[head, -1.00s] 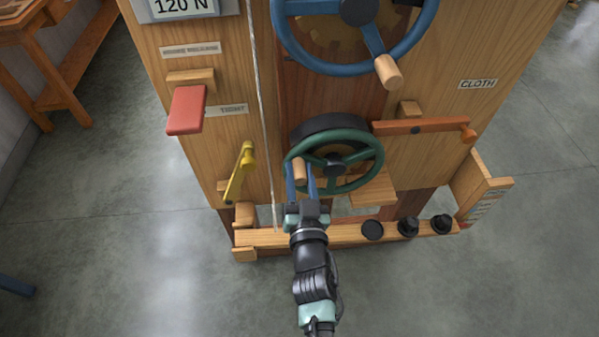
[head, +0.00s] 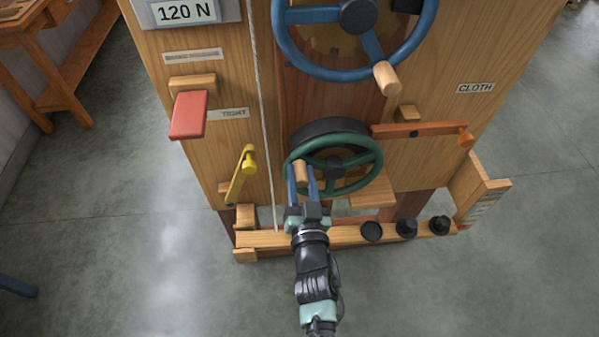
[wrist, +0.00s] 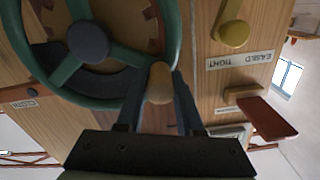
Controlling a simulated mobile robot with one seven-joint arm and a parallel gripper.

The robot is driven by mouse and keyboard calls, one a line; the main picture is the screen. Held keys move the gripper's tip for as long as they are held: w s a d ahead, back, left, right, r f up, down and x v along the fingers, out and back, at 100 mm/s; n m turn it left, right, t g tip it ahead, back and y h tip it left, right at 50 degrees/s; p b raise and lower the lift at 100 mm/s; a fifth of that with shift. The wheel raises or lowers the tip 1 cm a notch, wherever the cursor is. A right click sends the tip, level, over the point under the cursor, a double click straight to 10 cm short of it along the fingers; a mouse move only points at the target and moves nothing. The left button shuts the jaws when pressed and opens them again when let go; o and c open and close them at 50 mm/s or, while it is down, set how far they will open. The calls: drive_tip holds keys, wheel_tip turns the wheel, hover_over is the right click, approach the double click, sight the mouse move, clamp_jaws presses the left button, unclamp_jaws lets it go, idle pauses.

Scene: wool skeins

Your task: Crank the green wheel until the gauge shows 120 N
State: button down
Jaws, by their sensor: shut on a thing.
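The green wheel (head: 373,150) is on the lower front of the wooden machine, with its wooden handle (head: 301,171) at the wheel's left side. My gripper (head: 302,182) is shut on that handle, one blue finger on each side of it. In the wrist view the handle (wrist: 159,84) sits between the fingers, beside the green rim (wrist: 172,40). The gauge (head: 186,12) at the top left reads 120 N.
A blue wheel (head: 431,35) with a wooden handle is above. A red lever (head: 188,115) and a yellow lever (head: 240,176) are at the left, an orange lever (head: 420,130) at the right. Several black knobs or weights (head: 406,228) stand on the lower ledge.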

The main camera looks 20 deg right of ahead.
drive_tip(key=shift+d+r+m+p, duration=0.2)
drive_tip(key=shift+r+m+p, duration=0.2)
drive_tip(key=shift+p, duration=0.15)
drive_tip(key=shift+s+f, duration=0.1)
drive_tip(key=c, duration=0.5)
unclamp_jaws()
drive_tip(key=shift+c, duration=0.2)
drive_tip(key=shift+s+a, duration=0.15)
drive_tip(key=shift+s, duration=0.4)
drive_tip(key=b+v, duration=0.1)
drive_tip(key=v, duration=1)
drive_tip(key=shift+s+b, duration=0.35)
drive_tip(key=shift+a, duration=0.15)
